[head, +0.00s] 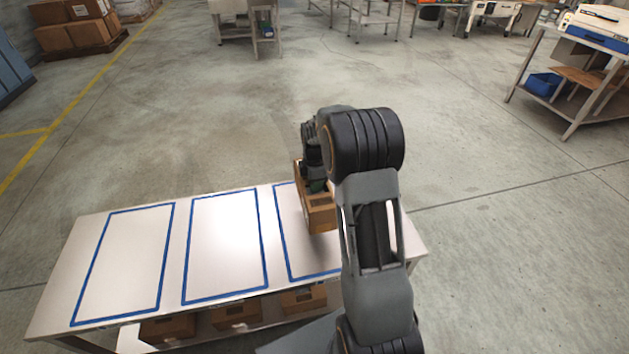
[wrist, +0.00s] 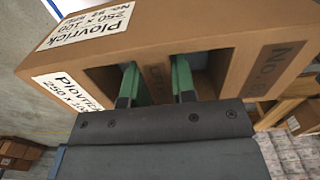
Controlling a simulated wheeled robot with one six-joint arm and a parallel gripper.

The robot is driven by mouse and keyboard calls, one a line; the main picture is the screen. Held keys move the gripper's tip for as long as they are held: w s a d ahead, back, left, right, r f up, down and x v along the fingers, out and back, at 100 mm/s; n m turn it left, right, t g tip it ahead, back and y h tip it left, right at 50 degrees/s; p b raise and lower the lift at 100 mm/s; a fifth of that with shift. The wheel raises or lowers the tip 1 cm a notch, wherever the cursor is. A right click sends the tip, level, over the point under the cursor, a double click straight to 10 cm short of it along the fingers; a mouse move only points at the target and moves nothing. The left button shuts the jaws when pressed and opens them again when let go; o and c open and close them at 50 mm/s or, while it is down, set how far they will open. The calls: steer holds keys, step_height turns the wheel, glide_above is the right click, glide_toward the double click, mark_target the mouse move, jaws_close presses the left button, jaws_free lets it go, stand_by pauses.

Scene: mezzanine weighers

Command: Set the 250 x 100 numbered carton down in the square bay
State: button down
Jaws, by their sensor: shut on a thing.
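The brown carton (head: 320,212) hangs from my gripper over the right part of a white table (head: 180,230), at the right blue-outlined bay (head: 290,235). In the wrist view its white label (wrist: 95,25) reads "Plovrick 250 x 100". My gripper (wrist: 155,82) has green fingers in two openings of the carton (wrist: 215,35), shut on the strip between them. The left bay (head: 125,260) and middle bay (head: 225,245) are empty and look longer than wide. The right bay is partly hidden by the carton and my arm, so I cannot tell its full shape.
Several brown cartons (head: 237,316) stand on a shelf below the tabletop. A workbench with a blue bin (head: 543,84) stands at the far right. Stacked boxes (head: 75,30) are at the back left. The floor behind the table is clear.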

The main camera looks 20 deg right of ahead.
steer(key=shift+f+b, duration=2.6)
steer(key=shift+f, duration=1.65)
steer(key=shift+f, duration=0.25)
steer(key=c, duration=0.8)
jaws_free()
steer(key=shift+c, duration=0.2)
